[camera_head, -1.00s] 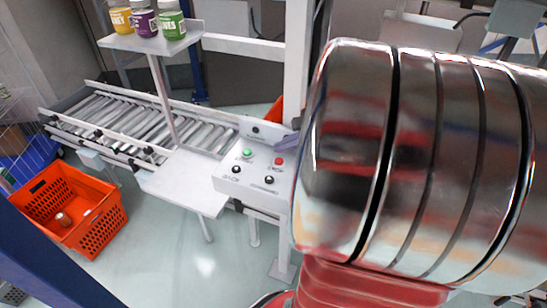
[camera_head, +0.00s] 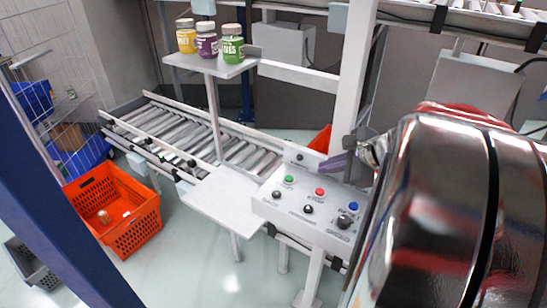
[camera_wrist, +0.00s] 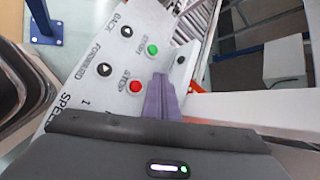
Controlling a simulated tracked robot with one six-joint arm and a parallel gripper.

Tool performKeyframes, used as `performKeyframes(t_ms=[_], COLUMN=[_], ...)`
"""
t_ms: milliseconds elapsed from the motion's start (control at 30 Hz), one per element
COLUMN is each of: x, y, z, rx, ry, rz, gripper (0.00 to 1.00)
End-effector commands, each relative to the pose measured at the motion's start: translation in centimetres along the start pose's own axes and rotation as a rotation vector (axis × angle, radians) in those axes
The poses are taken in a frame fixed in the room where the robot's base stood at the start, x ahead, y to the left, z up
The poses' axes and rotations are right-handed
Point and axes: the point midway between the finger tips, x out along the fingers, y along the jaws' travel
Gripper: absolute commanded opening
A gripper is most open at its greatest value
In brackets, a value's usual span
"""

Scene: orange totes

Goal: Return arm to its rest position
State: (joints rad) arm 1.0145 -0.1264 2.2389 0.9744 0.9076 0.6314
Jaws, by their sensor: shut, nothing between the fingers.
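My arm's shiny metal link (camera_head: 440,215) fills the right of the head view and hides what lies behind it. My gripper (camera_head: 330,166) shows beside it as a small purple tip over the far right edge of the control panel (camera_head: 292,208). In the wrist view the purple fingers (camera_wrist: 160,90) are together with nothing between them. They appear in front of the panel (camera_wrist: 92,80), close to the red stop button (camera_wrist: 135,87) and the green start button (camera_wrist: 152,49). I cannot tell the gap between fingertips and panel.
A roller conveyor (camera_head: 180,133) runs behind a white plate (camera_head: 222,200). Yellow, purple and green jars stand on a raised shelf (camera_head: 208,65). An orange tote (camera_head: 140,232) with a small item inside sits on the floor at left. A white post (camera_head: 352,75) rises behind the gripper.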

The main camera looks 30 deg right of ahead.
Motion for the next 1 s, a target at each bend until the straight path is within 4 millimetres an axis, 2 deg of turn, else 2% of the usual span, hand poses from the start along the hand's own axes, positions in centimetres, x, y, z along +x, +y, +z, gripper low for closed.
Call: performKeyframes(t_ms=[367,533,667,1000], x=[0.0,0.3,0.8,1.5], y=[0.0,0.9,2.7,9.6], z=[0.0,1.2,3.4,9.3], rx=[-0.001,-0.049,-0.151,-0.546], ry=[0.000,0.001,0.008,0.037], rz=[0.001,0.027,0.080,0.245], gripper=[0.00,0.00,0.00,0.00])
